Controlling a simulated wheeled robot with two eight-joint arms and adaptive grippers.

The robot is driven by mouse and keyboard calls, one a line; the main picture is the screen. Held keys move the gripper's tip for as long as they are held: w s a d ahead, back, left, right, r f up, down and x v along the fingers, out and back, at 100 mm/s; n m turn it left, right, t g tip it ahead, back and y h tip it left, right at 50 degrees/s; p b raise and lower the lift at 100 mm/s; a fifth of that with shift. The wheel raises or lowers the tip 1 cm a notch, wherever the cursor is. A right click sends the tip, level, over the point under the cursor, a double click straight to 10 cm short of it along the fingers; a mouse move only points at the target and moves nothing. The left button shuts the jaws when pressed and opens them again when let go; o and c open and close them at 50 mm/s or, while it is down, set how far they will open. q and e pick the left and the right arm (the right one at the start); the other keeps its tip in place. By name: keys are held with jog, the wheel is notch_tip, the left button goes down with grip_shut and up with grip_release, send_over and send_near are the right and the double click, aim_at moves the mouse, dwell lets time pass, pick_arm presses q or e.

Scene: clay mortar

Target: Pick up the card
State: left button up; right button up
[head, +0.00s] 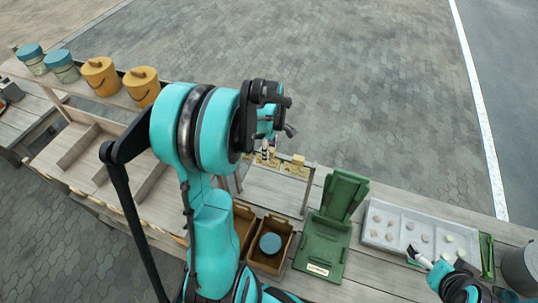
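Several small yellowish cards (295,166) stand on a wooden rack behind the table's middle. They are small, and I cannot tell which is the task's card. My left gripper (287,116) is in the air, above the rack in the picture. Its dark fingers look spread apart, with nothing seen between them. My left arm's large teal links hide part of the table and the rack's left side. My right gripper (419,258) is at the lower right by the white tray's front edge; its fingers are too small to read.
A green stand (325,240) with a raised back is mid-table. A white divided tray (384,240) holds several pale lumps. A wooden box holds a blue-lidded jar (270,243). Yellow pots (100,76) and blue-lidded jars (62,66) line the left shelf. A grey bucket (520,268) stands far right.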

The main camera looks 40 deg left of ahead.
pick_arm(q)
grip_shut()
notch_tip(320, 180, up, 10)
jog(key=shift+f, duration=0.25)
notch_tip(320, 180, up, 5)
jog(key=p, duration=0.3)
dwell(0.7)
